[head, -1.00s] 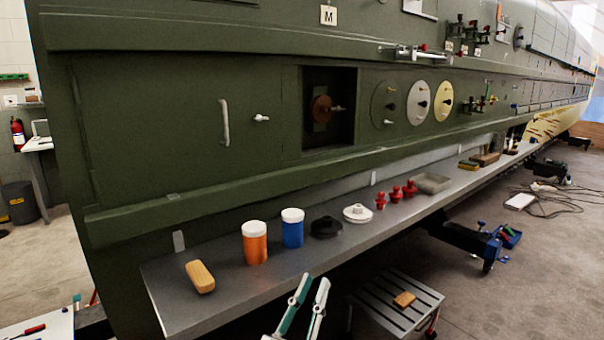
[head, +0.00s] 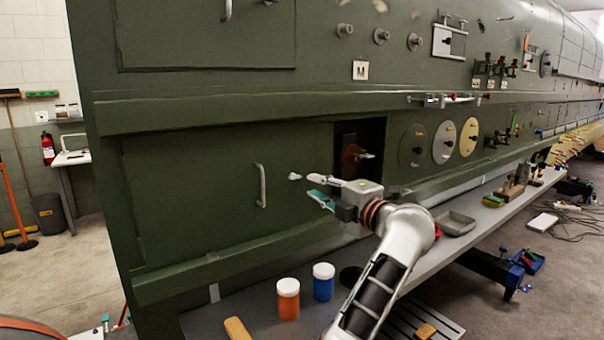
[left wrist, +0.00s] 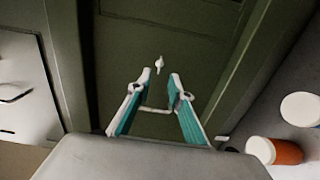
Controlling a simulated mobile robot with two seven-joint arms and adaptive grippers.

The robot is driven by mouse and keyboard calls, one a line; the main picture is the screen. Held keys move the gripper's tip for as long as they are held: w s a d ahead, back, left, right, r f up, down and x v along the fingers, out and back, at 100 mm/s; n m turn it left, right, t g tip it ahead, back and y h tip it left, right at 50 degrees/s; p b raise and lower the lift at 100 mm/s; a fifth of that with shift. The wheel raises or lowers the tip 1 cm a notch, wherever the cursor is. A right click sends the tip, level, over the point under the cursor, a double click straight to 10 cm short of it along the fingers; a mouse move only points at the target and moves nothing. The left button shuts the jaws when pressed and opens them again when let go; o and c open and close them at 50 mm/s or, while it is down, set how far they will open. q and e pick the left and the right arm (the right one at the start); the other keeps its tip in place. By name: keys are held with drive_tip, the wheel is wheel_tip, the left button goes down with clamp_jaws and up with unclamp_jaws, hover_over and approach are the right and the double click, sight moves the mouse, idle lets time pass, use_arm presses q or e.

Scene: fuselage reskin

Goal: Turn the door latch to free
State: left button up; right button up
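The door latch (head: 295,177) is a small pale knob on the green door, right of the curved door handle (head: 261,185). In the left wrist view the latch (left wrist: 159,64) shows just beyond and between my fingertips. There it looks elongated along the picture's vertical. My left gripper (head: 312,187) is open and empty, with pale and teal fingers, close to the latch's right in the head view. The left wrist view shows the gripper (left wrist: 160,73) with its fingers apart and no visible contact with the latch. My right gripper is not in view.
A dark recess with a brown round part (head: 352,157) lies right of the latch. Below, a grey shelf (head: 222,318) juts out, holding an orange jar (head: 288,300), a blue jar (head: 323,284) and a grey tray (head: 456,222). Long ledges run above and below the door.

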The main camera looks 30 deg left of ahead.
sight(297, 178)
use_arm(q)
drive_tip(key=p+x, duration=0.1)
drive_tip(key=x, duration=0.6)
drive_tip(key=shift+a, duration=0.15)
clamp_jaws()
